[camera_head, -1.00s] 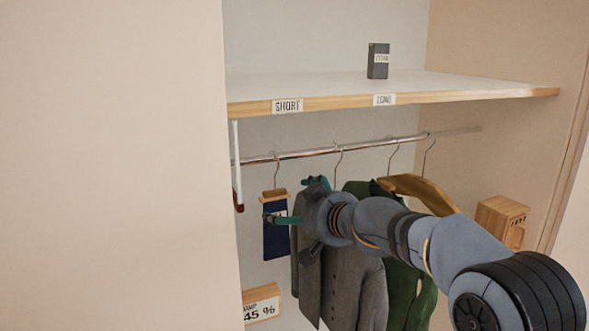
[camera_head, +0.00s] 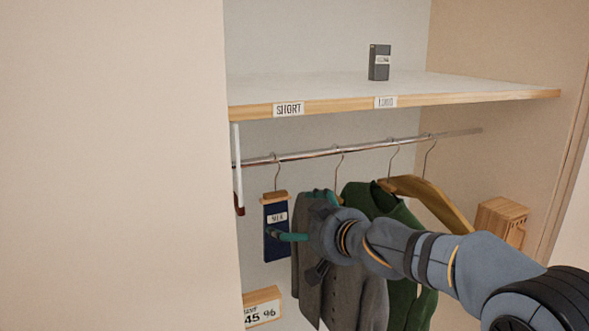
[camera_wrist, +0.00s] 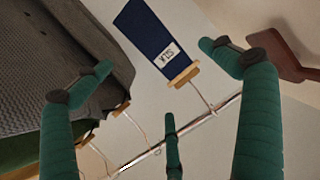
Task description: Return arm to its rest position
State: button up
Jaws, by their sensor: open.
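My arm reaches in from the lower right of the head view toward the closet rail. My gripper (camera_head: 303,217) has teal fingers spread apart with nothing between them. It is in front of the grey jacket (camera_head: 343,285), close to the blue hanging tag marked SILK (camera_head: 277,219). In the wrist view my gripper (camera_wrist: 155,62) also shows open, with the blue tag (camera_wrist: 147,35) beyond the fingers and the grey jacket (camera_wrist: 60,65) at left. I cannot tell whether any finger touches the jacket.
The metal rail (camera_head: 310,153) carries a green garment (camera_head: 370,204) and an empty wooden hanger (camera_head: 435,195). Above is a shelf (camera_head: 340,88) with a dark box (camera_head: 380,62). A wooden block (camera_head: 502,220) is at right, a 45 % sign (camera_head: 262,308) below. A panel (camera_head: 115,165) fills the left.

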jog(key=s+d+b, duration=0.1)
jog(key=s+d, duration=0.3)
jog(key=s, duration=0.4)
jog(key=shift+s, duration=0.3)
jog(key=shift+r, duration=0.1)
